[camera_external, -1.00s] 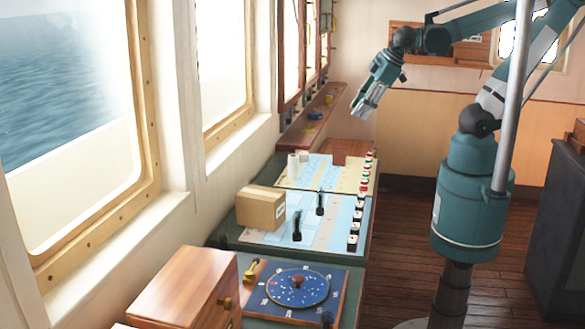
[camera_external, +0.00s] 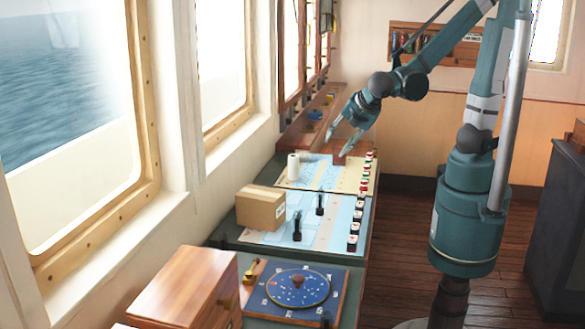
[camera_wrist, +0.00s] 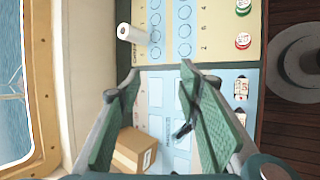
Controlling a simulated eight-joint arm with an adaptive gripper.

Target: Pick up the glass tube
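I cannot make out a clear glass tube for certain in either view. A white cylinder (camera_external: 293,166) stands at the far left of the cream panel, with a faint pale shape beside it. The white cylinder also shows in the wrist view (camera_wrist: 130,33), at the panel's left edge. My gripper (camera_external: 337,146) is above the far end of the console, to the right of the cylinder. In the wrist view my gripper (camera_wrist: 158,73) has its two green fingers wide apart, with nothing between them.
A cardboard box (camera_external: 261,208) sits on the blue panel (camera_external: 330,236), near two black levers (camera_external: 320,204). A wooden chest (camera_external: 185,287) and a round blue dial (camera_external: 297,288) are nearer. Windows border the left.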

